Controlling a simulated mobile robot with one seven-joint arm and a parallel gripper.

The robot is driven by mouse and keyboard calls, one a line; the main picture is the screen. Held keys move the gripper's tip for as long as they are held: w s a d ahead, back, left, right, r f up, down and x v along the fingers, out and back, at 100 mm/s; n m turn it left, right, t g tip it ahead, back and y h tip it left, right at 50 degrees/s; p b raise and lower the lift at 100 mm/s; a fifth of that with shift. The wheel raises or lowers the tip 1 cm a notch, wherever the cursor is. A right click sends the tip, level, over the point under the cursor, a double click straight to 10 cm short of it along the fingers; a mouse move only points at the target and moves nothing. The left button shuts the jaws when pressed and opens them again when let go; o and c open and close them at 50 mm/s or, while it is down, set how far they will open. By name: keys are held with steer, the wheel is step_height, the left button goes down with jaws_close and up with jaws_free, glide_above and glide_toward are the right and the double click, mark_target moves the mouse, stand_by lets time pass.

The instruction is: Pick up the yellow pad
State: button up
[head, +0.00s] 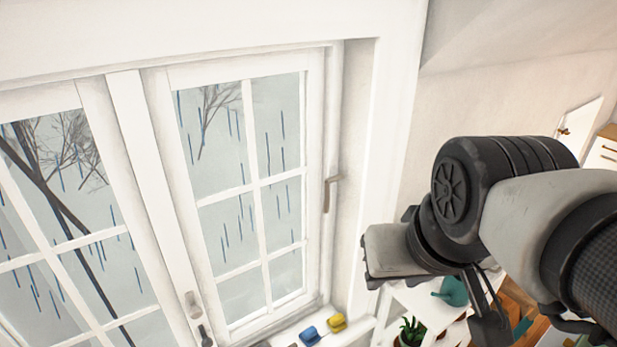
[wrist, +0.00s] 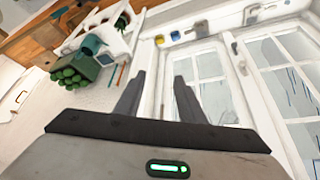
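The yellow pad (head: 337,322) is a small yellow block on the white window sill, at the bottom of the head view. It also shows small near the top of the wrist view (wrist: 159,40), beside a blue block (head: 309,335). My gripper (wrist: 160,76) has its two dark fingers spread apart with nothing between them. In the wrist view the pad lies beyond the fingertips, well away from them. In the head view my arm fills the right side, above and to the right of the pad, and I cannot clearly make out the fingers there.
White-framed windows (head: 245,190) with handles rise behind the sill. Right of the sill is a white shelf or table with a potted plant (head: 411,331) and a teal object (head: 452,291). A dark green lumpy object (wrist: 76,69) shows at the left in the wrist view.

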steer(key=shift+o, duration=1.2)
steer(key=shift+w+f, duration=0.1)
steer(key=w+a+f+n+g+h+b, duration=0.3)
steer(key=w+f+n+b, duration=1.15)
steer(key=w+f, duration=0.8)
steer(key=w+a+f+n+b, duration=0.1)
steer(key=w+f+n+b, duration=0.15)
steer(key=f, duration=0.45)
steer(key=w+a+f+n+h+b, duration=0.1)
steer(key=w+a+f+n, duration=0.15)
steer(key=f, duration=0.45)
steer(key=w+a+f+n+b, duration=0.1)
steer(key=w+f+n+b, duration=0.1)
steer(key=w+f+n, duration=0.35)
steer(key=m+b, duration=0.2)
glide_toward(337, 317)
steer(key=f, duration=0.2)
steer(key=shift+g, duration=0.3)
steer(key=shift+w+d+b+x, duration=0.2)
steer(key=shift+b+x, duration=0.4)
steer(key=shift+x, duration=1)
steer(key=shift+w+d+b+x, duration=0.15)
steer(key=shift+b+x, duration=0.45)
steer(key=shift+x, duration=1)
steer(key=shift+r, duration=0.25)
steer(key=c, duration=1.1)
steer(key=shift+c, duration=0.2)
